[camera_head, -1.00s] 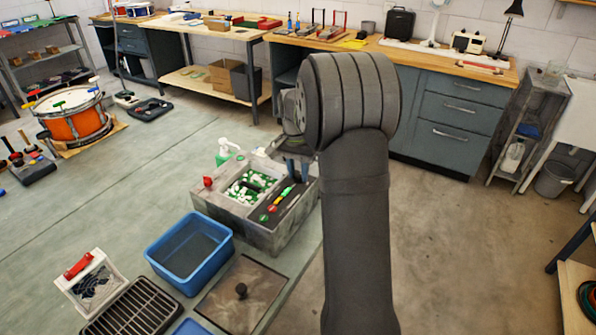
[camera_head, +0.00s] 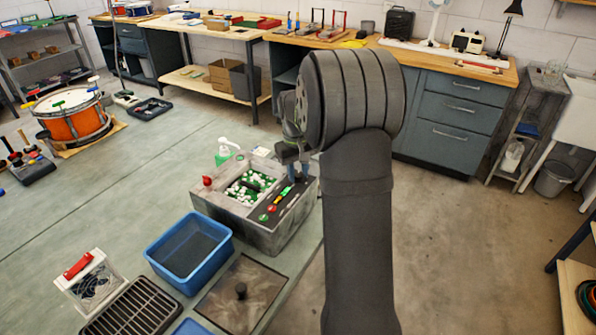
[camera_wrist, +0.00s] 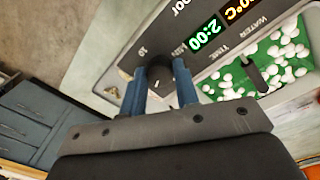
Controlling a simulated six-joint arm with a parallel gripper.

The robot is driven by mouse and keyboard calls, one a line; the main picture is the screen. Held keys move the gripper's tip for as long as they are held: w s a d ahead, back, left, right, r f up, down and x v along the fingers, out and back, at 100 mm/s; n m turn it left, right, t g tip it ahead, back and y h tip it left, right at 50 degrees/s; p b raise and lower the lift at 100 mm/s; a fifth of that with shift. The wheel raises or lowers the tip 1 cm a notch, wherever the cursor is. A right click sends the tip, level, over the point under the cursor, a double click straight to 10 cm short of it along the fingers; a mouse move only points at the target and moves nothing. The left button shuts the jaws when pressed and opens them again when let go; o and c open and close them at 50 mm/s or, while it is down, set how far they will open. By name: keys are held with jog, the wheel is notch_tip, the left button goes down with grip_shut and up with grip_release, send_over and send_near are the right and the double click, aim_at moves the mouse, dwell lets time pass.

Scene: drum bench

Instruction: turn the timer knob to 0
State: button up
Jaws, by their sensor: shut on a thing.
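The timer knob (camera_wrist: 159,67) is a dark round knob on the grey panel of the bath unit (camera_head: 262,238), beside the "MIN" and "TIME" lettering in the wrist view. A green display (camera_wrist: 206,33) there reads 2:00. My gripper (camera_wrist: 160,88) has its two blue fingers on either side of the knob, shut on it. The fingers hide part of the knob and its markings; a "10" shows near it. In the head view my gripper (camera_head: 293,172) is at the back right of the unit, and the knob is hidden.
A white bottle (camera_head: 226,150) stands behind.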

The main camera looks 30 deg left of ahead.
aim_at(299, 177)
jog(key=n, duration=0.6)
jog(key=shift+r, duration=0.1)
jog(key=n, duration=0.6)
jog(key=shift+w+n+y, duration=0.1)
jog(key=shift+n+y, duration=0.2)
jog(key=shift+y, duration=0.1)
jog(key=o, duration=1)
jog(key=shift+r, duration=0.1)
jog(key=r, duration=1.7)
jog(key=shift+s+d+r, duration=0.1)
jog(key=shift+s+d, duration=0.2)
jog(key=shift+s, duration=0.1)
